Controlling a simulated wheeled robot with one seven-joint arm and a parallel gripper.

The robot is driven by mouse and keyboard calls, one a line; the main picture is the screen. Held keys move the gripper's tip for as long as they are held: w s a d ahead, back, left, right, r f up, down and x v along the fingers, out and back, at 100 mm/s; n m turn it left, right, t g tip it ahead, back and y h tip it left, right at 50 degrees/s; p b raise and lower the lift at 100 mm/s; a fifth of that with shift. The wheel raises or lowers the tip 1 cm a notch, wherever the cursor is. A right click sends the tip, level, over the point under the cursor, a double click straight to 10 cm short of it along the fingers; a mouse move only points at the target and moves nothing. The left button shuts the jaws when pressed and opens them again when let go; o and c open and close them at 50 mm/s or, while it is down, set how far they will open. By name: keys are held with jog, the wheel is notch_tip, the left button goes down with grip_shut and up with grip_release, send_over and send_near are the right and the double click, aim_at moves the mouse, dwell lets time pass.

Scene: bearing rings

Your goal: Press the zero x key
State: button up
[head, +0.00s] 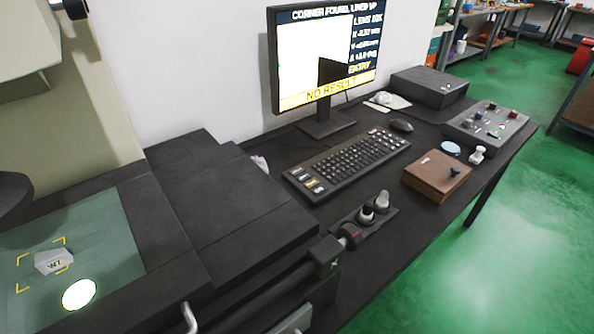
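A dark keyboard (347,160) lies on the black bench in front of the monitor. Its left end has several light or coloured keys (309,182), but their labels are too small to read, so I cannot tell which is the zero x key. The monitor (328,60) reads "CORNER FOUND, LINED UP", shows lens, X and Y lines, and has a yellow "NO RESULT" bar. My gripper is not in view.
A measuring machine with a glass stage (110,240) holds a grey block (54,261) at left. A knob panel (365,218) stands before the keyboard. A mouse (402,126), wooden box (437,176) and control box (487,126) are to the right.

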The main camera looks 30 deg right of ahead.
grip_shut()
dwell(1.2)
